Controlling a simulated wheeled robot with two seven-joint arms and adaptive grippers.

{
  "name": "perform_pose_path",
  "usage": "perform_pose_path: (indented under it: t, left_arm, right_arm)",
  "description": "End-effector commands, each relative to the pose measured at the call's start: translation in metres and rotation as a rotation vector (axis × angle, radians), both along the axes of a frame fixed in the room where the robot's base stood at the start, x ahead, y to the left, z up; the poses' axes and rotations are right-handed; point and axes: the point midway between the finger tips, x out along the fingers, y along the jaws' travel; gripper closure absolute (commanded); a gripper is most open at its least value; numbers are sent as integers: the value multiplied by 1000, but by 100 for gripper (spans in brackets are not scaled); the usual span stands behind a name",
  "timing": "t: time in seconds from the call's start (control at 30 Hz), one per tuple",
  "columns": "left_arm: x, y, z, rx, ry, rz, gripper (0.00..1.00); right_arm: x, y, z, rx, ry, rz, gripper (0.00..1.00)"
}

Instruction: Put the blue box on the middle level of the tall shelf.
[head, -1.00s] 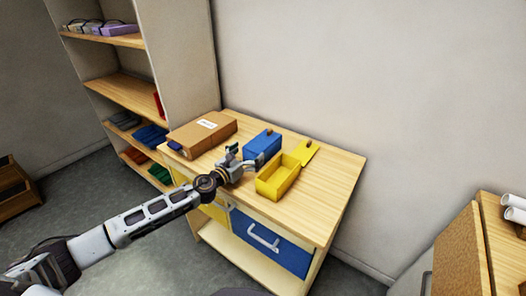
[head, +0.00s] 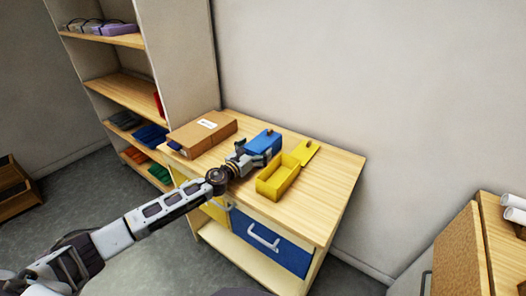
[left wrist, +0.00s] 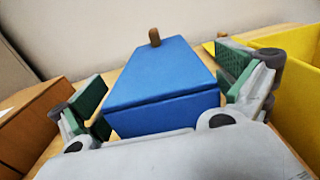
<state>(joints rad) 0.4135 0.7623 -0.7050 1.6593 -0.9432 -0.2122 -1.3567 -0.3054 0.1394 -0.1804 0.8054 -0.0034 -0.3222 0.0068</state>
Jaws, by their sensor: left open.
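The blue box (head: 264,141) stands on the wooden cabinet top with its lid closed and a brown knob on it. In the left wrist view the blue box (left wrist: 160,85) sits between the green-padded fingers of my left gripper (left wrist: 165,95). The fingers are open, one on each side of the box, with a visible gap at least on the left. In the head view my left gripper (head: 252,158) is at the near side of the box. The tall shelf (head: 125,80) stands at the back left; its middle level (head: 122,88) shows largely bare wood. My right gripper is not in view.
A cardboard box (head: 202,134) lies left of the blue box. An open yellow box (head: 278,178) with its lid beside it stands close on the right. The cabinet (head: 325,190) has free top at the right. Fabric stacks (head: 150,134) fill a lower shelf level.

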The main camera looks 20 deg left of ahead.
Motion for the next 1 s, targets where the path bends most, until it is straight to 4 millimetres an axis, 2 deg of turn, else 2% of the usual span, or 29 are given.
perform_pose_path:
  t: [0.1,0.5,0.77,1.0]
  left_arm:
    - [0,0,0,0,0,0,0]
    - [0,0,1,0,-1,1,51]
    - [0,0,2,0,-1,1,53]
    - [0,0,11,-1,-2,1,53]
  right_arm:
    - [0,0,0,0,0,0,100]
    - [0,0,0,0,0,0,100]
    - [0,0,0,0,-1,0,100]
    - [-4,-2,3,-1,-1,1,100]
